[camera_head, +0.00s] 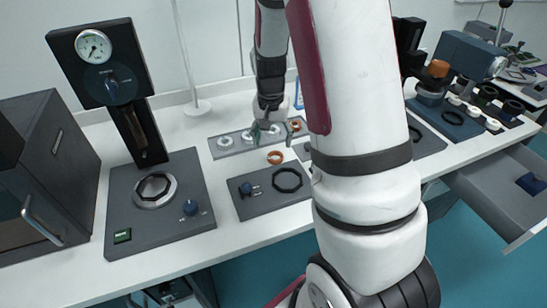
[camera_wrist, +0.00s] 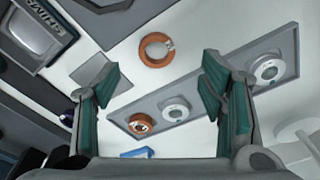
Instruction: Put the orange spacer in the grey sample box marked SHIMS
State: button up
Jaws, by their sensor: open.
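A loose orange ring (camera_wrist: 143,57) with a pale notch lies flat on the white table in the wrist view, also in the head view (camera_head: 275,162). A second orange round piece (camera_wrist: 133,124) sits in a grey tray (camera_wrist: 211,89) beside pale round pieces. The grey box marked SHIMS (camera_wrist: 33,43) is at the wrist view's upper left; in the head view my arm seems to hide it. My gripper (camera_wrist: 160,82) is open and empty, its fingers apart above the table. The loose ring appears just above the gap between the fingertips. In the head view my gripper (camera_head: 268,122) is over the tray.
A dark plate with a black ring (camera_head: 287,180) and blue knob is in front of the loose ring. A gauge stand (camera_head: 100,60) and a dark cabinet (camera_head: 40,170) stand left. An open drawer (camera_head: 500,195) juts out right. Bare table surrounds the loose ring.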

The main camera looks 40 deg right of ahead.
aim_at(275, 156)
jog(key=shift+w+d+f, duration=0.1)
jog(key=shift+d+f, duration=0.1)
jog(key=shift+f, duration=0.95)
jog(key=shift+w+d+f, duration=0.1)
jog(key=shift+d+f, duration=0.15)
jog(key=shift+f, duration=0.95)
jog(key=shift+w+d+f, duration=0.1)
jog(key=shift+d+f, duration=0.1)
jog(key=shift+f, duration=0.95)
jog(key=c, duration=1.2)
